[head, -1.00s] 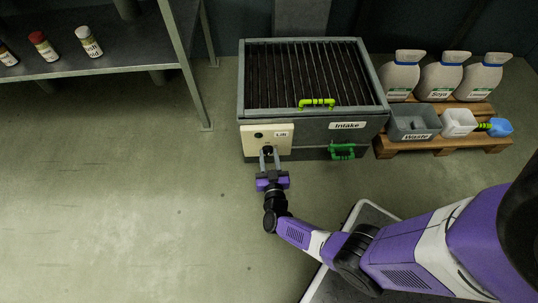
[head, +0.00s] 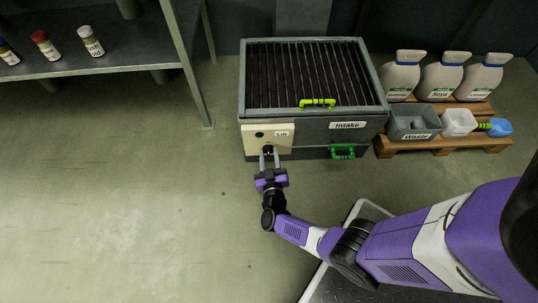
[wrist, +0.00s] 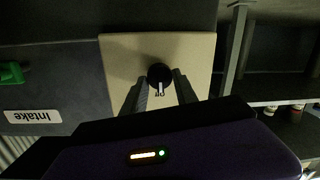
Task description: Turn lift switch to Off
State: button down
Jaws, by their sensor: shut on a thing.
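The lift switch is a round black knob with a pale pointer mark, on a cream panel (head: 284,139) labelled "Lift" at the front left of the intake box. In the wrist view the knob (wrist: 160,75) stands out from the cream panel (wrist: 190,50). My gripper (head: 269,158) is at the knob in the head view, with its fingers pointing at the panel. In the wrist view my gripper's fingers (wrist: 160,88) are on either side of the knob, shut on it. The fingers partly hide the knob in the head view.
The intake box (head: 347,136) has a grated top, a lime handle (head: 317,103) and a green handle (head: 342,151). At right, a wooden pallet (head: 440,147) holds jugs, a waste bin (head: 413,123) and a scoop. A shelf (head: 110,60) with bottles stands at left. The floor at left is clear.

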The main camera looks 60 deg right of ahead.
jog(key=c, duration=1)
grip_release()
jog(key=shift+o, duration=0.2)
jog(key=p+v, duration=0.2)
jog(key=v, duration=0.5)
jog(key=shift+s+a, duration=0.3)
jog(key=shift+a, duration=0.05)
